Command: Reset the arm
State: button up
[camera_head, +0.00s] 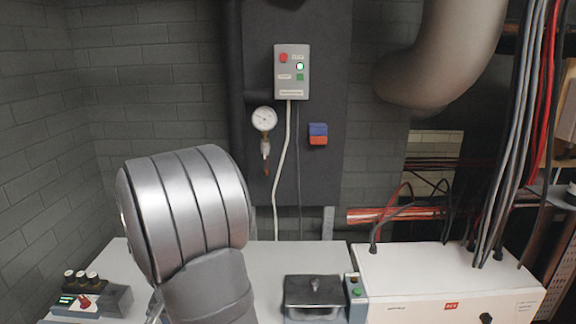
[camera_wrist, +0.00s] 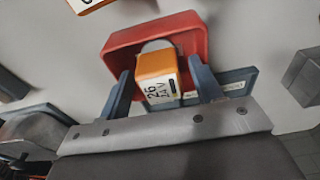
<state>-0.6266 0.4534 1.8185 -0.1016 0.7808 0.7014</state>
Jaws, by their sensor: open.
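My gripper (camera_wrist: 163,72) shows in the wrist view, its two blue-grey fingers open and apart. Between the fingers is an orange and white block (camera_wrist: 158,75) marked "26" and "24V". The block is at a red tray (camera_wrist: 116,41); I cannot tell whether a finger touches it. In the head view my silver arm stands over the left of the bench, and my gripper is hidden from there.
Another orange and white block (camera_wrist: 91,3) is at the wrist view's top edge. The head view shows a wall control box (camera_head: 292,72), a gauge (camera_head: 264,118), a black-lidded box (camera_head: 314,291), a white unit (camera_head: 445,270) and a switch device (camera_head: 88,300) on the bench.

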jog(key=r, duration=0.3)
jog(key=s+r, duration=0.1)
jog(key=r, duration=0.6)
jog(key=shift+s+r, duration=0.2)
jog(key=shift+r, duration=0.15)
jog(key=f, duration=0.4)
jog(key=w+f, duration=0.1)
jog(key=f, duration=0.6)
jog(key=shift+w+f, duration=0.25)
jog(key=shift+f, duration=0.05)
jog(key=r, duration=0.5)
jog(key=shift+w+d, duration=0.1)
jog(key=shift+d, duration=0.2)
jog(key=d+r, duration=0.7)
jog(key=d, duration=0.4)
jog(key=s+a+f+n+g+y, duration=0.1)
jog(key=s+a+f+n, duration=0.1)
jog(key=a+n, duration=1.6)
jog(key=shift+a, duration=6.6)
jog(key=shift+d, duration=0.1)
